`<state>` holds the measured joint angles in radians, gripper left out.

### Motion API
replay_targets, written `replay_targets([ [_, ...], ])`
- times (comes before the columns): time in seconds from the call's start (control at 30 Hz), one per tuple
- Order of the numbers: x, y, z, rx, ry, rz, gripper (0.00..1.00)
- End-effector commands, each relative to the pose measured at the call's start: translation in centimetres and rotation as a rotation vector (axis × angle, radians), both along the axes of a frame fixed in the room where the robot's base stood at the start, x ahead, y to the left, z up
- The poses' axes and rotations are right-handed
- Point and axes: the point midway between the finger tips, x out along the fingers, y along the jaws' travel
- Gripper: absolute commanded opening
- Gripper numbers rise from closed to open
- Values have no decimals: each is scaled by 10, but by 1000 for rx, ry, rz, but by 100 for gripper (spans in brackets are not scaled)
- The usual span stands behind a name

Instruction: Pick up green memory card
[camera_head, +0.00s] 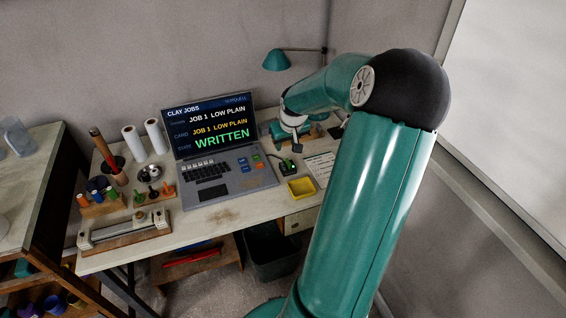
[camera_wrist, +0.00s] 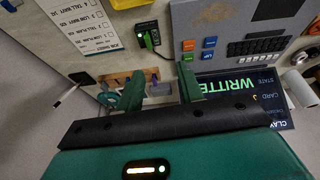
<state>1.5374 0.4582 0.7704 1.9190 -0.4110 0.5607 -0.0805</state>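The green memory card (camera_wrist: 149,44) sticks out of a small black card reader (camera_wrist: 147,29) with a lit green light. In the head view the reader (camera_head: 286,163) sits on the table just right of the laptop, with a bit of green showing on it. My gripper (camera_wrist: 160,72) is open in the wrist view, its two green fingers apart with nothing gripped. The card lies beyond the fingertips, between them in the picture and apart from them. In the head view my gripper (camera_head: 290,138) is small, above the back of the table behind the reader.
The laptop (camera_head: 230,178) shows "WRITTEN" on its screen. A yellow tray (camera_head: 301,188) and a printed job sheet (camera_head: 320,168) lie near the reader. A wooden rack (camera_wrist: 113,78) with small items is close to my fingers. A teal lamp (camera_head: 276,60) hangs behind.

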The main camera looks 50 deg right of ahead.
Motion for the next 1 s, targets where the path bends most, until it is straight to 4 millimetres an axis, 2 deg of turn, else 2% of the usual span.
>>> replay_targets([
  [0.03,-7,-14,-5,11,-19,-22,37],
  [0.1,-13,-25,-8,17,-38,-39,37],
  [0.2,-15,-33,-13,20,-50,-45,37],
  [0.27,-12,-34,-19,20,-51,-45,37],
  [0.6,9,-45,-76,21,-49,-44,37],
  [0.87,16,-48,-97,21,-48,-45,37],
  [1.0,25,-49,-116,21,-49,-44,37],
])
